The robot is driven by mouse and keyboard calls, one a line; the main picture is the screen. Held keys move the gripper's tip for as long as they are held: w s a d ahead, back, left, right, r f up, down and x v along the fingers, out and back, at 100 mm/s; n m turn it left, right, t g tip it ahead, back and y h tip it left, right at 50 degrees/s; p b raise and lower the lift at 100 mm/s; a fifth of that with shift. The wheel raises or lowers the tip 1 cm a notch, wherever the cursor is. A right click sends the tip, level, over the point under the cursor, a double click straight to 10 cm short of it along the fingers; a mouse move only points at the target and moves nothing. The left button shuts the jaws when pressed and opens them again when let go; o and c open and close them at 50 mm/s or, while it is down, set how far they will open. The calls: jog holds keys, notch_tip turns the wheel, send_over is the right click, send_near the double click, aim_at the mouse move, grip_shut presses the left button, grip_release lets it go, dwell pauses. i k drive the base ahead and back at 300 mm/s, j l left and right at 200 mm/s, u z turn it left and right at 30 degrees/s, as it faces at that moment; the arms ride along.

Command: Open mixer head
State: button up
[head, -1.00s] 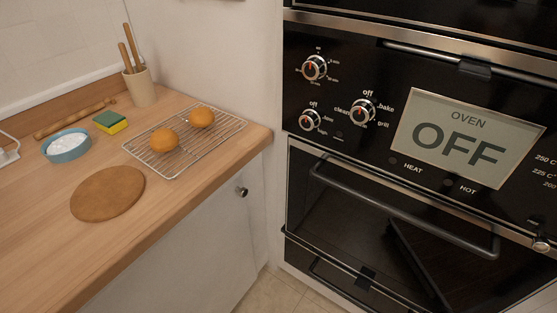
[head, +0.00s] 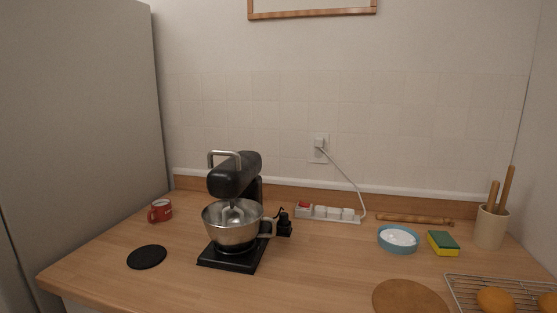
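A black stand mixer (head: 252,187) stands on the wooden counter, left of the middle in the head view. Its mixer head (head: 236,174) is dark, with a metal handle (head: 224,154) at its front. The head appears lowered over a steel bowl (head: 232,226), and a whisk-like attachment shows inside the bowl. The bowl has a handle on its right and sits on the black base (head: 232,256). My gripper is not in view.
A red mug (head: 160,210) and black round mat (head: 147,257) are left of the mixer. A power strip (head: 331,213), blue bowl (head: 398,239), sponge (head: 443,243), utensil pot (head: 490,226), round board (head: 411,297) and rack (head: 505,294) lie right. A tall grey panel (head: 78,150) borders the left.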

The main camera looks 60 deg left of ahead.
aim_at(227, 180)
jog(key=u, duration=1.85)
